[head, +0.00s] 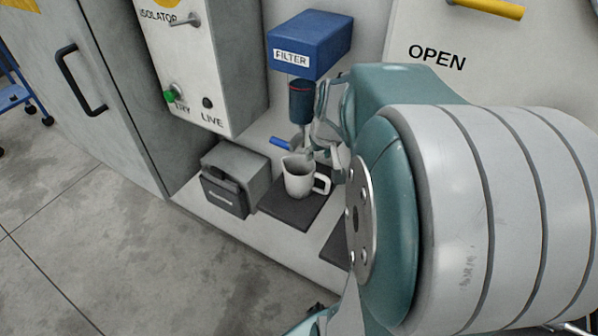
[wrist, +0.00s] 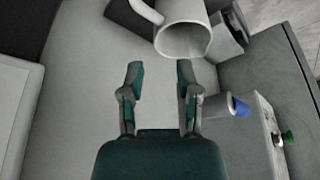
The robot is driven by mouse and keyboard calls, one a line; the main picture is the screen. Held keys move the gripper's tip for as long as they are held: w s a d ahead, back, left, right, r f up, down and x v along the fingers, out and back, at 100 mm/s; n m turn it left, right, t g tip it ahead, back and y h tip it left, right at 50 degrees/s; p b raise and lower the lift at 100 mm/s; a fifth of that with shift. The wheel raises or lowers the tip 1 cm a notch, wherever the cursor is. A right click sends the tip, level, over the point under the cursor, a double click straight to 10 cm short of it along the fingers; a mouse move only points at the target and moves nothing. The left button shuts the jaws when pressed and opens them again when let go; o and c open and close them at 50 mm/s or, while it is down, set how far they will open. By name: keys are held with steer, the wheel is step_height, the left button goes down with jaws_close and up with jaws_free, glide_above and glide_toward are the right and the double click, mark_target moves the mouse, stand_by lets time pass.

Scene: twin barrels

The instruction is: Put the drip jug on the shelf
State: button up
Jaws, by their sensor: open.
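The white drip jug (head: 298,178) stands upright on a dark square pad (head: 287,208), below the filter's outlet, with its handle toward the right. My gripper (head: 325,140) is just above and behind the jug in the head view, partly hidden by my own arm. In the wrist view my gripper (wrist: 160,76) has its two fingers apart with nothing between them. The jug (wrist: 184,38) shows beyond the fingertips there, with its open mouth in view. The pad lies on a pale ledge (head: 252,226); I cannot tell whether this ledge is the shelf.
A grey box (head: 238,170) stands left of the jug. The isolator cabinet (head: 205,70) juts out at upper left. Grey floor (head: 90,240) is clear.

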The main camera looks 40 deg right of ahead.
steer(key=s+a+r+n, duration=0.2)
steer(key=s+a, duration=0.3)
steer(key=a, duration=0.5)
steer(key=s+a+r+n+t+y, duration=0.1)
steer(key=s+a+r, duration=0.3)
steer(key=a, duration=0.7)
steer(key=shift+s+r+n+y, duration=0.35)
steer(key=shift+s+n, duration=0.15)
steer(key=shift+n, duration=0.1)
steer(key=shift+a, duration=0.2)
